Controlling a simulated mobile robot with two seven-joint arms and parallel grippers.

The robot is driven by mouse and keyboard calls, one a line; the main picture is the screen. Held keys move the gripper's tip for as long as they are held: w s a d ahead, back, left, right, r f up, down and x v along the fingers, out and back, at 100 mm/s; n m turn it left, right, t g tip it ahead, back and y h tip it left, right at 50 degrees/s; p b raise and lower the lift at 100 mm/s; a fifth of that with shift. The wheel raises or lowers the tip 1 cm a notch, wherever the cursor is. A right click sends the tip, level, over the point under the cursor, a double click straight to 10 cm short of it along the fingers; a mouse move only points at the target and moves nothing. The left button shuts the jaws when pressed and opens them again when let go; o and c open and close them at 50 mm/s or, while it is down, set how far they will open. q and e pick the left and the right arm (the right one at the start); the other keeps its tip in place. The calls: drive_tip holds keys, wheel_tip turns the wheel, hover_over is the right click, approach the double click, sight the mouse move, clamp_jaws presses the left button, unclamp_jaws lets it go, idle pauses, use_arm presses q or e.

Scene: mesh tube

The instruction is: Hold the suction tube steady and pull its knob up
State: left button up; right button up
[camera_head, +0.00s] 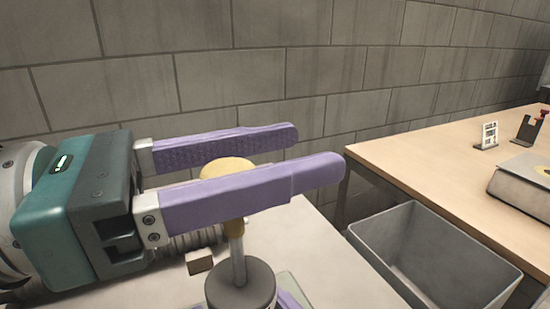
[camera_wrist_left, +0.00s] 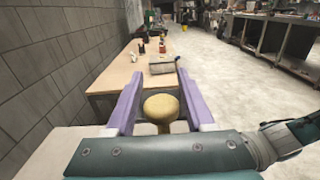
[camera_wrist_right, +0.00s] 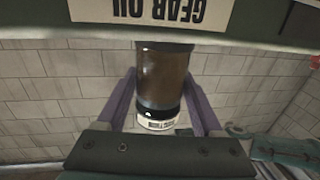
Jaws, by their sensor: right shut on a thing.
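The suction tube stands upright in the head view, with a dark grey cap (camera_head: 240,284), a thin metal rod (camera_head: 238,255) and a yellow knob (camera_head: 227,167) on top. My left gripper (camera_head: 308,150) is open, its purple fingers on either side of the knob. In the left wrist view, the knob (camera_wrist_left: 161,107) sits between the fingers with gaps at both sides. In the right wrist view, my right gripper (camera_wrist_right: 160,85) is shut on the tube's brown, see-through body (camera_wrist_right: 162,80). In the head view only a bit of purple finger shows near the cap.
A grey bin (camera_head: 430,255) stands right of the near white surface (camera_head: 305,240). A wooden table (camera_head: 420,150) lies beyond it, bearing a grey box (camera_head: 525,180) and small items. A small brown block (camera_head: 199,262) is near the tube. A block wall runs behind.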

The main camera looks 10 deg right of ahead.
use_arm(q)
drive_tip(key=shift+o, duration=1.2)
drive_tip(key=shift+f, duration=0.1)
use_arm(e)
drive_tip(key=shift+f, duration=0.1)
use_arm(q)
drive_tip(key=v, duration=1.2)
use_arm(e)
drive_tip(key=o, duration=1.6)
drive_tip(key=shift+c, duration=0.2)
